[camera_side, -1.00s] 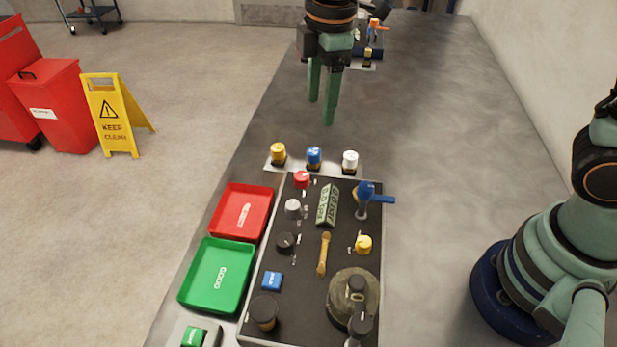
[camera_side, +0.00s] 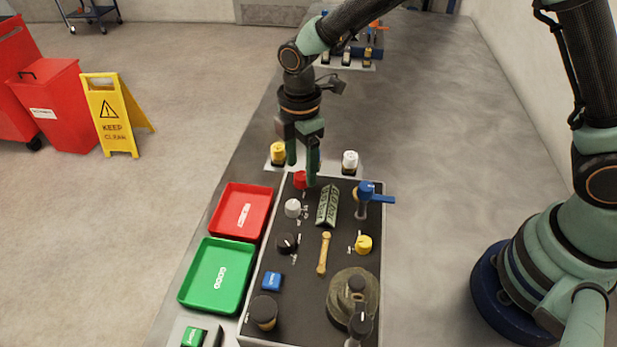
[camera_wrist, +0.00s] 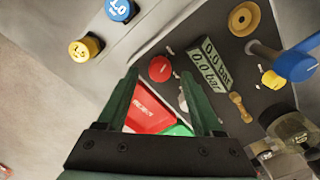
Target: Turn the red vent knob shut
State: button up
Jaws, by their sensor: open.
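The red vent knob (camera_side: 300,180) is a small round knob at the far left corner of the black panel (camera_side: 340,215). It also shows in the wrist view (camera_wrist: 160,68), just beyond and between the fingertips, with nothing gripped. My gripper (camera_side: 302,176) is open and points down over the far edge of the panel, close to the red knob. In the side view a finger partly covers the knob. In the wrist view the fingers (camera_wrist: 160,72) spread to either side of it. I cannot tell whether a finger touches it.
Yellow (camera_side: 278,153) and white (camera_side: 350,162) knobs stand behind the panel; the blue one (camera_wrist: 121,9) is hidden from the side. A white knob (camera_side: 292,208), a display (camera_side: 328,206) and a blue-handled valve (camera_side: 367,192) are close by. Red (camera_side: 268,207) and green (camera_side: 249,262) trays lie left.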

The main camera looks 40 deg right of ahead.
jog(key=shift+f, duration=0.85)
jog(key=shift+c, duration=0.3)
grip_shut()
